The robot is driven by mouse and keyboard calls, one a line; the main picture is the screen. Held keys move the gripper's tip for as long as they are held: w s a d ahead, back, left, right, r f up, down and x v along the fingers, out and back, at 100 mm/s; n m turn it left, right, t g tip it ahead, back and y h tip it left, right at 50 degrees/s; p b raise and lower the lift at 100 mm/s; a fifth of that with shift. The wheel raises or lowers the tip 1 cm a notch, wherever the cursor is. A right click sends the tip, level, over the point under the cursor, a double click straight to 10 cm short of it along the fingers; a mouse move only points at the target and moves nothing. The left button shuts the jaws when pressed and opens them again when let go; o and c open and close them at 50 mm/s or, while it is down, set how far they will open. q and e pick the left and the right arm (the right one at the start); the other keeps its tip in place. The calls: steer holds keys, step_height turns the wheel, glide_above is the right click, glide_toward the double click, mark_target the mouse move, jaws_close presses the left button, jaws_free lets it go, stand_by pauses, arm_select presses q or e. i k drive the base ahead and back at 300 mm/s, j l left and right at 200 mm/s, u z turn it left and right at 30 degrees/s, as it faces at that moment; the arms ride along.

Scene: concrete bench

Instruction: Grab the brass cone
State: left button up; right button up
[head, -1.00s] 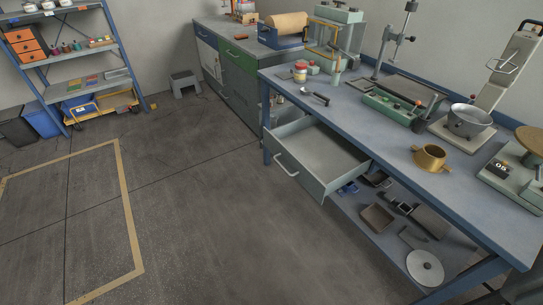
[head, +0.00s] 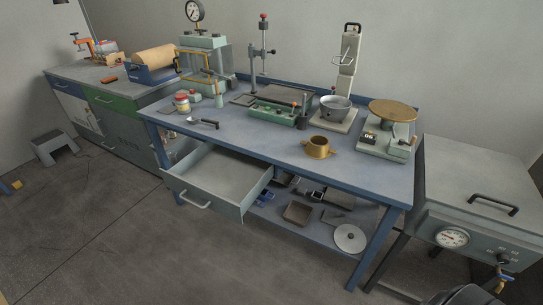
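The brass cone (head: 317,148) is a short, hollow, gold-coloured piece with small side handles. It stands upright near the front edge of the blue workbench (head: 275,149), right of the middle. Nothing touches it and its near side is unobstructed. Neither of my grippers is in the head view.
The open drawer (head: 214,178) juts out below the bench's left part. Behind the cone stand a metal bowl on a scale (head: 335,108) and a green tray (head: 273,113); a round-topped device (head: 392,111) is to its right. A gauged grey box (head: 480,195) stands further right.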

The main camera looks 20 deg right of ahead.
mark_target(324, 152)
steer(key=l+z, duration=0.15)
steer(key=z, duration=0.25)
steer(key=i+l+z, duration=0.1)
steer(key=z, duration=0.25)
steer(key=i+l+z, duration=0.1)
steer(key=z, duration=0.3)
steer(key=i+l+z, duration=0.1)
steer(key=z, duration=0.3)
